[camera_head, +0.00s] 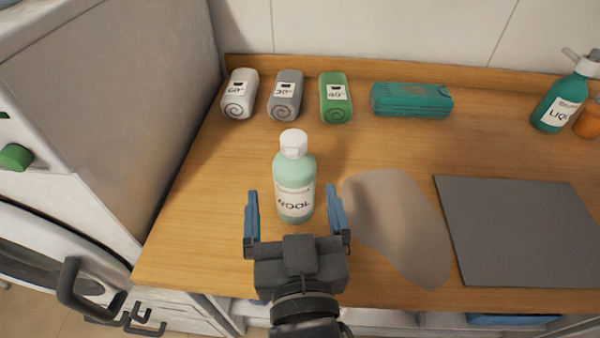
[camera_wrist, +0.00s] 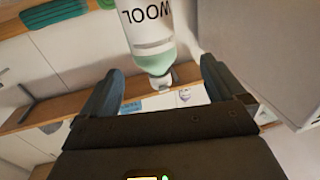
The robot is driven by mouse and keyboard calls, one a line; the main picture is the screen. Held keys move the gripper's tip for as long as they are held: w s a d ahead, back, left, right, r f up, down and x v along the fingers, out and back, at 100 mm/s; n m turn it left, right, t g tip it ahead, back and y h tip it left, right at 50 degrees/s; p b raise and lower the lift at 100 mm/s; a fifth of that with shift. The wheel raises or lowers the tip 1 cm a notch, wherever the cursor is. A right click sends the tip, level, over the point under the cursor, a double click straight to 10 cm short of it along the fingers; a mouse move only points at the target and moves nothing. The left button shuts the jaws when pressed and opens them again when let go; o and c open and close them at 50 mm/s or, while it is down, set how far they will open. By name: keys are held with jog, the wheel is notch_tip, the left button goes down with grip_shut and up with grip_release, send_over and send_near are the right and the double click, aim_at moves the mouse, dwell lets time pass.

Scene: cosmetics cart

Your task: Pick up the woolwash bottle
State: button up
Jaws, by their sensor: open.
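The woolwash bottle (camera_head: 294,180) is pale green with a white cap and a white label reading "WOOL". It stands upright on the wooden counter. My gripper (camera_head: 296,218) is open, with one blue-grey finger on each side of the bottle's lower part in the head view. In the wrist view the bottle (camera_wrist: 150,40) appears upside down, beyond and between the open fingers (camera_wrist: 160,90). I cannot tell whether either finger touches it.
White (camera_head: 239,95), grey (camera_head: 286,95) and green (camera_head: 336,98) rolled items and a teal pack (camera_head: 411,100) lie at the back. A grey mat (camera_head: 520,230) and beige patch (camera_head: 397,225) lie right. A teal bottle (camera_head: 560,100) stands far right. A white appliance (camera_head: 110,90) borders the left.

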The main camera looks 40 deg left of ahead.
aim_at(294, 166)
jog(key=p+x, duration=0.1)
jog(key=x, duration=0.6)
jog(key=shift+w+d+f+p, duration=0.15)
jog(key=shift+w+f+p, duration=0.05)
jog(key=shift+w+p, duration=0.2)
jog(key=shift+c, duration=0.2)
jog(key=c, duration=1.2)
jog(key=shift+c, duration=0.4)
jog(key=shift+r, duration=0.15)
